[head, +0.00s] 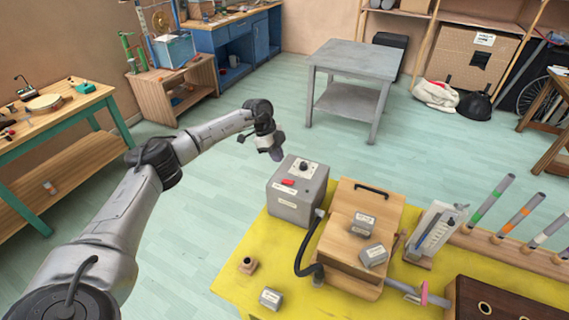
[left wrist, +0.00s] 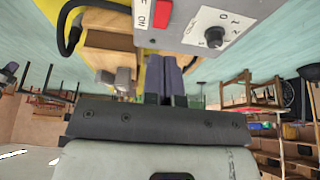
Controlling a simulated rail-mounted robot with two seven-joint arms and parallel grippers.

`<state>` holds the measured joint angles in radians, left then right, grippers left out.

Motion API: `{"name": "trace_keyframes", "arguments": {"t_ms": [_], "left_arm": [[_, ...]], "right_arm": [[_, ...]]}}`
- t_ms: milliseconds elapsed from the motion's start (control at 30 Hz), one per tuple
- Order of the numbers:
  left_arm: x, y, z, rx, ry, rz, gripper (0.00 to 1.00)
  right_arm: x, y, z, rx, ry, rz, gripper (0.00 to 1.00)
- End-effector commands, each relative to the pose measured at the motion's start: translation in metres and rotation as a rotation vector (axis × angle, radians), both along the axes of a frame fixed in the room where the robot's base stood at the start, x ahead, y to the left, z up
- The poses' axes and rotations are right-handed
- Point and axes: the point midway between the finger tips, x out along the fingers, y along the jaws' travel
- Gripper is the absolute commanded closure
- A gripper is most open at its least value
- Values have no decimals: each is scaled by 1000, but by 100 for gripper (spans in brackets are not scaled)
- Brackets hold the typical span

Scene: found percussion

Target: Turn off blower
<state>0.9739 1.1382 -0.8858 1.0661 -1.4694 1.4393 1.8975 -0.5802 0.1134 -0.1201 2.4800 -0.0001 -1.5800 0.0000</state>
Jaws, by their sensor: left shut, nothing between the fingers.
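The blower is a grey box (head: 290,205) on the yellow table's left back corner, with a hose at its right side. Its sloped top carries a red switch (head: 289,182) and a black knob (head: 304,166). In the left wrist view the panel appears upside down, with the red switch (left wrist: 162,14) beside an "ON" label and the knob (left wrist: 214,37) on a numbered dial. My left gripper (head: 277,155) is shut and empty, behind and left of the box in the head view. Its fingers (left wrist: 169,60) point towards the panel, apparently apart from the switch. My right gripper is out of view.
The yellow table (head: 225,285) also holds a wooden box (head: 345,245) with small grey blocks, a gauge stand (head: 434,232) and a rack of coloured tubes (head: 490,203). A grey side table (head: 350,60) stands behind. Floor left of the yellow table is clear.

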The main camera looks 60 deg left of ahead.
Motion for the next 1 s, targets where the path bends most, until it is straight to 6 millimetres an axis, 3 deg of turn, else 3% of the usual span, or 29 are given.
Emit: {"name": "trace_keyframes", "arguments": {"t_ms": [100, 333, 1000], "left_arm": [[-5, 10, 18, -1, -3, 1, 100], [-12, 22, 37, -1, -2, -1, 100], [-14, 26, 42, -1, -1, -1, 100]], "right_arm": [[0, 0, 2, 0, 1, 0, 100], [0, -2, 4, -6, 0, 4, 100], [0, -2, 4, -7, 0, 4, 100]]}}
